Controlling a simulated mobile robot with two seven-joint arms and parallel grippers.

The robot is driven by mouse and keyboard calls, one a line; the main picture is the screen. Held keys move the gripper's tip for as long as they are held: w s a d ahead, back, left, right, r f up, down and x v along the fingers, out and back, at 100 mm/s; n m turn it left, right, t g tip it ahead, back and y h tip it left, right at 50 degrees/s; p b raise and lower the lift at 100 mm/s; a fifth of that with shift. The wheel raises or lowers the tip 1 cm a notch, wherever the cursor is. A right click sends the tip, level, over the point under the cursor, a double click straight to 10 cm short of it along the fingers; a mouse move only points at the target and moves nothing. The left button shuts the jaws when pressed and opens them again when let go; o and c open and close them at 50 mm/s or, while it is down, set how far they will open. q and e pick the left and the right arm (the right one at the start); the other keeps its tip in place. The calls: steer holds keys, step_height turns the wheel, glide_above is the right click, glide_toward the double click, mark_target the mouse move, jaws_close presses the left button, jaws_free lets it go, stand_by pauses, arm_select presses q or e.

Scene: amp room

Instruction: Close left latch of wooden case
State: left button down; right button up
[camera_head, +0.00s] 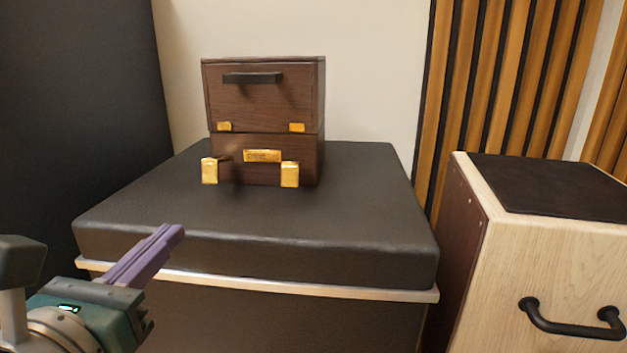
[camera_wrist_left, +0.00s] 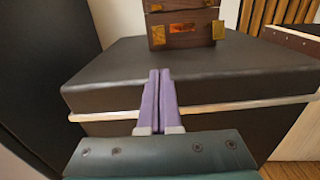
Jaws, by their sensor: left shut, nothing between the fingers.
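The wooden case (camera_head: 265,105) is dark brown, with its lid down, and stands upright on a black padded box. Its left latch (camera_head: 210,171) and right latch (camera_head: 290,174) are gold plates that stick out from the lower front. Gold catches sit above them on the lid, the left catch (camera_head: 224,127) apart from the left latch. The left latch also shows in the left wrist view (camera_wrist_left: 157,36). My left gripper (camera_head: 172,235) has purple fingers, shut and empty, in front of the black box and well short of the case. My right gripper is not in view.
The black padded box (camera_head: 370,215) has a pale trim strip along its front and a clear top around the case. A light wooden box (camera_head: 545,275) with a black handle stands at the right. A dark panel (camera_head: 80,90) stands at the left.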

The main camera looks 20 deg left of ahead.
mark_target(204, 215)
arm_select(q)
steer(key=b+x, duration=0.3)
steer(key=x, duration=0.6)
steer(key=shift+w+a, duration=0.15)
steer(key=shift+w, duration=0.15)
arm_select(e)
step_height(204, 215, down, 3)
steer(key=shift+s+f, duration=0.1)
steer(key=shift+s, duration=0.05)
